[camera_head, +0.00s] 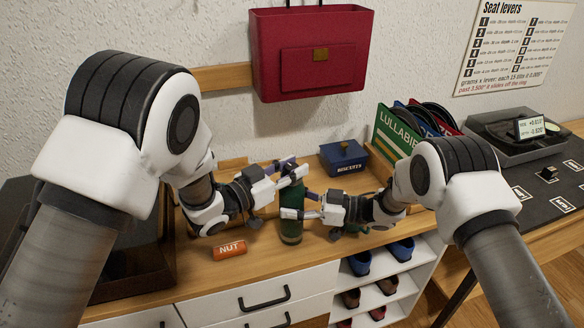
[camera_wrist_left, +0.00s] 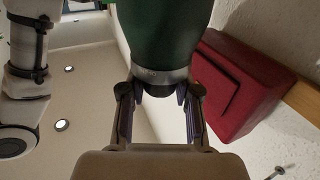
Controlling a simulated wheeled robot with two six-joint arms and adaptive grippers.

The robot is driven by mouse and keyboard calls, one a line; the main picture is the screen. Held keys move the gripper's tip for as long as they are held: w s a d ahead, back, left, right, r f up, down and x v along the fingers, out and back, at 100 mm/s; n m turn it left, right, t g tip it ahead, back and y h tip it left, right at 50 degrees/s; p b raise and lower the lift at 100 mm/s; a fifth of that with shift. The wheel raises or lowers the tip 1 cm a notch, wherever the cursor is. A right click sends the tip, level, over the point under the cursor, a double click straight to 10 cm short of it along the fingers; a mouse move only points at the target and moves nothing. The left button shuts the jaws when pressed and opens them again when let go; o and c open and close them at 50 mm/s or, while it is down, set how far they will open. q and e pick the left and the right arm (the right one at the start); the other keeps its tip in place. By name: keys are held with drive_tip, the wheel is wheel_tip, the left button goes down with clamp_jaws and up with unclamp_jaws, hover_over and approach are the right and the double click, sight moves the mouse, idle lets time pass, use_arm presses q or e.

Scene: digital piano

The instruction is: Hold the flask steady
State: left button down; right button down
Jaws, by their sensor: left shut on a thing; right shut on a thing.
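A dark green flask (camera_head: 291,230) stands upright on the wooden top in the head view, between my two grippers. My left gripper (camera_head: 290,173) is shut on its upper end. My right gripper (camera_head: 297,205) is shut on its body, lower down and from the right. In the left wrist view the flask (camera_wrist_left: 165,35) shows green with a grey metal band and a dark neck. The fingers of my left gripper (camera_wrist_left: 160,95) lie on both sides of that neck. The fingers partly hide the flask in the head view.
An orange tube marked NUT (camera_head: 229,250) lies left of the flask. A blue BISCUITS tin (camera_head: 343,158) stands behind right, near a LULLABIES box (camera_head: 391,137). A red box (camera_head: 311,60) hangs on the wall above. Shoes (camera_head: 388,285) fill shelves below the top.

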use_arm(q)
drive_tip(key=c, duration=0.8)
unclamp_jaws()
drive_tip(key=shift+a, duration=0.1)
drive_tip(key=v, duration=1.2)
